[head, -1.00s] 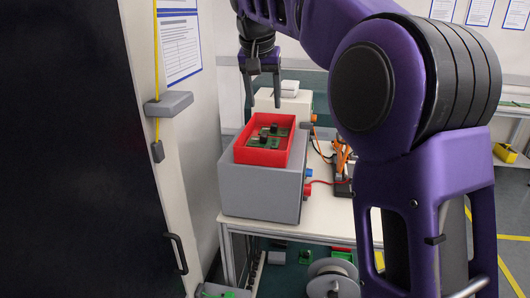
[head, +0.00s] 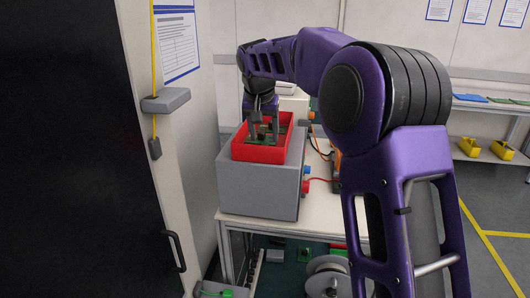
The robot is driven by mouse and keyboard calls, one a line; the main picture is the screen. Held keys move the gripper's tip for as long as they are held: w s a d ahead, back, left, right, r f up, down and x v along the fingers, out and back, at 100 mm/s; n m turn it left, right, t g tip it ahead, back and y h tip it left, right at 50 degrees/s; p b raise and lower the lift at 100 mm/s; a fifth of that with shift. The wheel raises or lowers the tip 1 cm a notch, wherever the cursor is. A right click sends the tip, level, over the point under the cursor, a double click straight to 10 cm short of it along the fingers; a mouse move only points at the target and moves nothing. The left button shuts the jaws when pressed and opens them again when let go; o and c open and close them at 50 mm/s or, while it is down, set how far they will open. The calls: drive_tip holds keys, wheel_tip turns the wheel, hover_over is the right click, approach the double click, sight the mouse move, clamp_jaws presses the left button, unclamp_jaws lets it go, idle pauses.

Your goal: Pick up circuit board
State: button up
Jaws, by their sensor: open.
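The circuit board (head: 286,134) is green with dark parts and lies in a red open-topped bin (head: 259,154). The bin sits on a grey box (head: 255,190) on the white table. My gripper (head: 264,138) points down into the bin. Its fingers are apart, with the tips inside the rim, close to a dark part on the board. Whether they touch anything cannot be told. The fingers and the bin's front wall hide part of the board.
A tall dark panel with a handle (head: 176,250) stands at the left. A cable reel (head: 328,277) is under the table. A white device (head: 292,100) stands behind the bin. Yellow bins (head: 502,149) are on a shelf at the far right.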

drive_tip(key=x, duration=0.4)
clamp_jaws()
